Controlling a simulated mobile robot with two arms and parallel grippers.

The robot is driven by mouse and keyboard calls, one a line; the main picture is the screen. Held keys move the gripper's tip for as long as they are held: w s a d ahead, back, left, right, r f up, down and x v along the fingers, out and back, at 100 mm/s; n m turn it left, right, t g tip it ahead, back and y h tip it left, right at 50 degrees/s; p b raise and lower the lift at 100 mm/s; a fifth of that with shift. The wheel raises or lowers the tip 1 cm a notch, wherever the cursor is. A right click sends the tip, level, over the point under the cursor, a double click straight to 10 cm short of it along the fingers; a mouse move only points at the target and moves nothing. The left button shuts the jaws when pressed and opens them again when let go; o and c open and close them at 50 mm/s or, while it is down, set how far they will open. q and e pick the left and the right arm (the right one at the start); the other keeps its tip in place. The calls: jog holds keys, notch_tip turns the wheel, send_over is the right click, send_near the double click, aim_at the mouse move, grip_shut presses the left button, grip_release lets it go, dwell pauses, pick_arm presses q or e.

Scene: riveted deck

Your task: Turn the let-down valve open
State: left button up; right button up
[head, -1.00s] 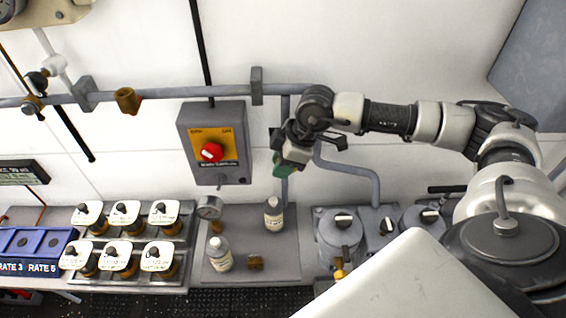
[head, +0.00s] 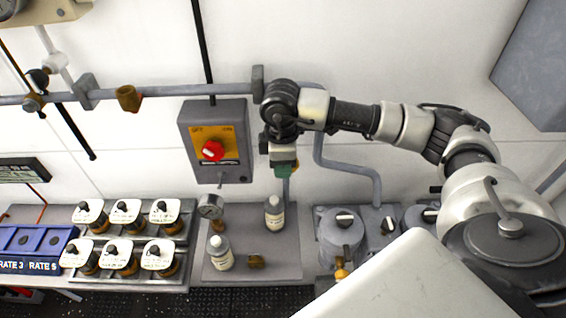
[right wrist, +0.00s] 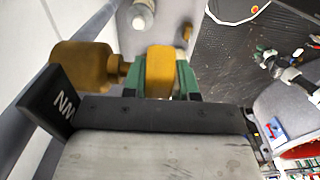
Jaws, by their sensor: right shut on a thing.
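My right gripper (head: 283,172) hangs beside the vertical pipe to the right of the grey switch box. In the right wrist view its green fingertips (right wrist: 162,76) are shut on a yellow handle (right wrist: 160,62). The handle joins a brass valve body (right wrist: 82,70) at its left, on a grey pipe. I take this to be the let-down valve. In the head view my gripper and wrist hide the valve. My left gripper is not in view.
The switch box (head: 227,165) with a red knob hangs close left of my gripper. Below stand two bottles (head: 274,213) (head: 221,252) and a gauge (head: 210,206) on a grey tray (head: 285,262). Capped jars (head: 120,212) stand left, grey knobbed units (head: 340,240) right.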

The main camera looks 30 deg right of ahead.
jog(key=o, duration=0.9)
notch_tip(320, 180, up, 9)
jog(key=b, duration=0.3)
jog(key=shift+w+a+r+b, duration=0.1)
jog(key=shift+r+b, duration=0.05)
jog(key=shift+b, duration=0.2)
jog(key=shift+r, duration=0.7)
